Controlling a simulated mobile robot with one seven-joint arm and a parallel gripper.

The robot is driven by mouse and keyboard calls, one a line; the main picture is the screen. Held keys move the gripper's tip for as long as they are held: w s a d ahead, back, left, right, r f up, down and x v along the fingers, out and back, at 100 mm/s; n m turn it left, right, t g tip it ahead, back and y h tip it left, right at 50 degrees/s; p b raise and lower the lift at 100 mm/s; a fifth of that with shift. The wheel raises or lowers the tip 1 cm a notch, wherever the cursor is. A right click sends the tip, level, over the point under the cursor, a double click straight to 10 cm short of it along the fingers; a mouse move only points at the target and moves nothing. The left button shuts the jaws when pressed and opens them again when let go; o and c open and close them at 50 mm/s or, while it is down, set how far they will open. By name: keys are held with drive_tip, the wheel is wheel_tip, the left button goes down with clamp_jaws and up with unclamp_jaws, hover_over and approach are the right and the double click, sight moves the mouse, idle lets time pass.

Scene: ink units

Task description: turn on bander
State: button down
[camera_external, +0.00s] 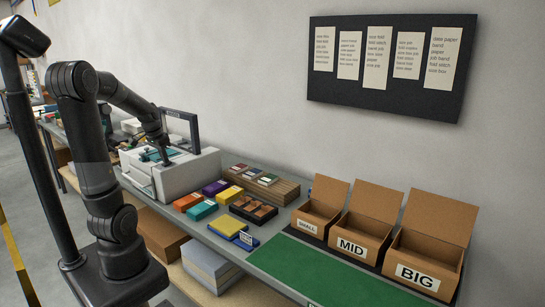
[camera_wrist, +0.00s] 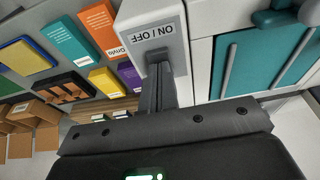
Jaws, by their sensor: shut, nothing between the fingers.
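The bander (camera_external: 178,178) is a white machine with a dark frame on top, standing on the bench in the external view. In the wrist view its white housing (camera_wrist: 142,12) carries an ON / OFF label, and a teal panel (camera_wrist: 270,55) is to the right. A dark switch (camera_wrist: 156,54) sits just below the label, partly hidden by my fingers. My gripper (camera_wrist: 159,70) is shut and empty, with its fingertips at the switch. I cannot tell whether they touch it. In the external view my gripper (camera_external: 165,158) is over the bander, small and dark.
Orange, purple, yellow and teal packs (camera_external: 202,210) lie right of the bander. Beyond them are a dark divided tray (camera_external: 253,209), a green mat (camera_external: 320,272) and cardboard boxes marked SMALL (camera_external: 307,226), MID (camera_external: 351,246) and BIG (camera_external: 418,273). A dark board (camera_external: 455,85) hangs on the wall.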

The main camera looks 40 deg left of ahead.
drive_tip(key=v, duration=1.4)
drive_tip(key=shift+s, duration=0.4)
drive_tip(key=shift+w+a+t, duration=0.1)
drive_tip(key=shift+w+t, duration=0.2)
drive_tip(key=shift+w, duration=0.35)
drive_tip(key=x, duration=1.4)
